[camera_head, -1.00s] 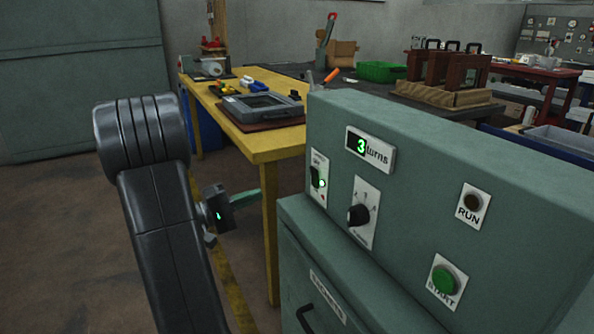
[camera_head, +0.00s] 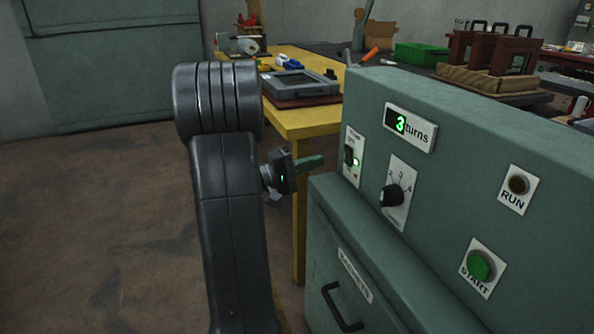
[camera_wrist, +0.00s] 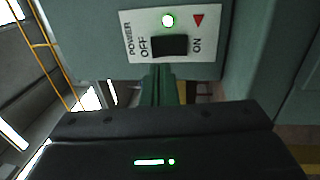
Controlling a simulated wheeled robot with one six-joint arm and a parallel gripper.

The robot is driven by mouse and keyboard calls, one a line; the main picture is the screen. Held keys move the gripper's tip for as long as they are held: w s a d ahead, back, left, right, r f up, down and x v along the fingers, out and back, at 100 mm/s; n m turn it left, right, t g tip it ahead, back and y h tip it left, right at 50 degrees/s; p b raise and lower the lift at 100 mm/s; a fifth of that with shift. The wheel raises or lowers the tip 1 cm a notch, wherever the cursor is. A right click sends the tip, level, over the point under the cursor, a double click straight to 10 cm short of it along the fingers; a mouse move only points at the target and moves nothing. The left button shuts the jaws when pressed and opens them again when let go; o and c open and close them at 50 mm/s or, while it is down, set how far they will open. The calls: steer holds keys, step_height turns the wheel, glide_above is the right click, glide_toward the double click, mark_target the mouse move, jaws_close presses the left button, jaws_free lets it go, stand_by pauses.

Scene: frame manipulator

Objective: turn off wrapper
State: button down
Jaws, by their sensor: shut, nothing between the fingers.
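The wrapper is a green machine (camera_head: 450,140) at the right in the head view. Its display (camera_head: 410,127) reads 3 turns. Its power switch (camera_head: 349,156) is a black rocker on a white plate, with a green light lit beside it. In the wrist view the black rocker (camera_wrist: 169,46) sits between OFF and ON, and a bright light shows by it. My gripper (camera_head: 318,160) is shut and empty, its green fingers pointing at the switch plate from the left. In the wrist view the fingertips (camera_wrist: 158,70) are just below the rocker; contact cannot be told.
The panel also has a turns knob (camera_head: 391,196), a RUN lamp (camera_head: 518,185) and a green START button (camera_head: 480,266). A drawer handle (camera_head: 341,308) sticks out below. A yellow table (camera_head: 310,122) stands behind my arm. The floor at left is clear.

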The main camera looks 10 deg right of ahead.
mark_target(346, 151)
steer(key=d, duration=0.4)
steer(key=d+b, duration=0.1)
steer(key=shift+w+d+r, duration=0.35)
steer(key=shift+w+d, duration=0.05)
steer(key=shift+d+r, duration=0.1)
steer(key=shift+d, duration=0.1)
steer(key=shift+r, duration=0.1)
steer(key=shift+d+r+y, duration=0.1)
steer(key=shift+d+y, duration=0.05)
steer(key=shift+y, duration=0.15)
steer(key=shift+w+a, duration=0.1)
steer(key=shift+a, duration=0.15)
steer(key=s+a+r+p, duration=0.1)
steer(key=s+a, duration=0.1)
steer(key=a, duration=1.1)
steer(key=shift+a+r+p, duration=0.15)
steer(key=shift+r+p, duration=0.25)
